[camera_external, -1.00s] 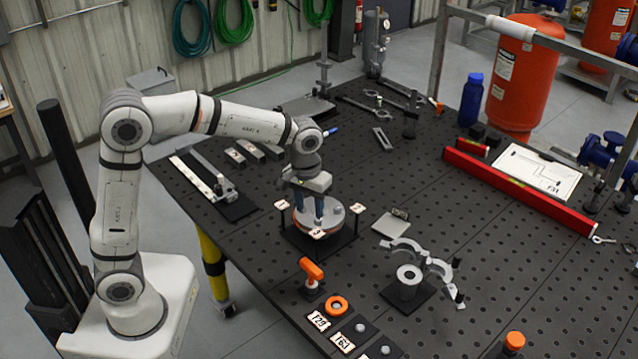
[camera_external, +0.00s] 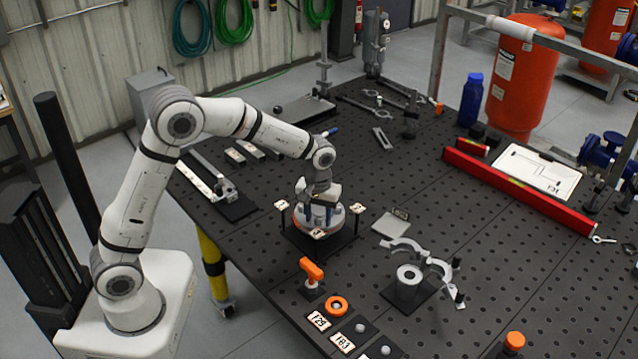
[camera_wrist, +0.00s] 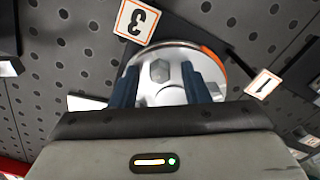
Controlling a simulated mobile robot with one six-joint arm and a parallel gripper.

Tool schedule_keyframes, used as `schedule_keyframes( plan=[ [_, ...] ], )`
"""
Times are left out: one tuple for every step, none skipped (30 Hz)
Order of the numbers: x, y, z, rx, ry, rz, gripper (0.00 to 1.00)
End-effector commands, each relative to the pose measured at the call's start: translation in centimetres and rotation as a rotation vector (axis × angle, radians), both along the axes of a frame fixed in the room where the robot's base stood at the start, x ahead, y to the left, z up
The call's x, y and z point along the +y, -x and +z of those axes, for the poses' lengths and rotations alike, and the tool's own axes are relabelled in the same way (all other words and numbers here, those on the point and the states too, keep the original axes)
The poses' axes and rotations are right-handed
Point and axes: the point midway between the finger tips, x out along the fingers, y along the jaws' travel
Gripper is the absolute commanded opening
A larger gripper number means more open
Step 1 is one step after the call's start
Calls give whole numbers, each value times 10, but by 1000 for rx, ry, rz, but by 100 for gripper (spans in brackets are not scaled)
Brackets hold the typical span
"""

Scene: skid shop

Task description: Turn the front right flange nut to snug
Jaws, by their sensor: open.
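The round grey flange (camera_external: 334,224) with an orange edge sits on a black stand with numbered tags around it. In the wrist view, the flange (camera_wrist: 178,58) lies beyond my gripper, and one hex nut (camera_wrist: 160,71) shows on its face between the fingers' lines. I cannot tell which corner nut this is. My gripper (camera_external: 318,222) points down over the flange. Its two blue fingers are apart with nothing visibly held. In the wrist view, my gripper (camera_wrist: 165,85) hides the near part of the flange. Contact between fingertips and nut cannot be told.
Tags marked 3 (camera_wrist: 136,20) and 1 (camera_wrist: 264,84) stand up close around the flange. An orange-handled tool (camera_external: 312,269) and a grey clamp fixture (camera_external: 410,285) stand nearer the camera. A flat grey plate (camera_external: 391,226) lies right of the stand.

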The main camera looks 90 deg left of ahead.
Motion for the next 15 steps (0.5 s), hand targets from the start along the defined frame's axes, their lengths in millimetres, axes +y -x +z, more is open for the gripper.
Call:
schedule_keyframes(
  plan=[
    [0, 0, -1, 0, 0, 0, 42],
    [0, 0, -1, -1, -1, 0, 42],
    [0, 0, -1, -1, -1, 0, 42],
    [0, 0, -1, -1, -1, 0, 42],
    [0, 0, -1, -1, -1, 0, 42],
    [0, 0, -1, -1, -1, -1, 42],
    [0, 0, -1, -1, -1, -1, 41],
    [0, 0, -1, -1, -1, -1, 39],
    [0, 0, -1, -1, -1, -1, 35],
    [0, 0, -1, -1, -1, -1, 33],
    [0, 0, -1, -1, -1, -1, 30],
    [0, 0, -1, -1, -1, -1, 27],
    [0, 0, -1, -1, -1, -1, 25],
    [0, 0, -1, -1, -1, -1, 22],
    [0, 0, -1, -1, -1, -1, 19]
  ],
)
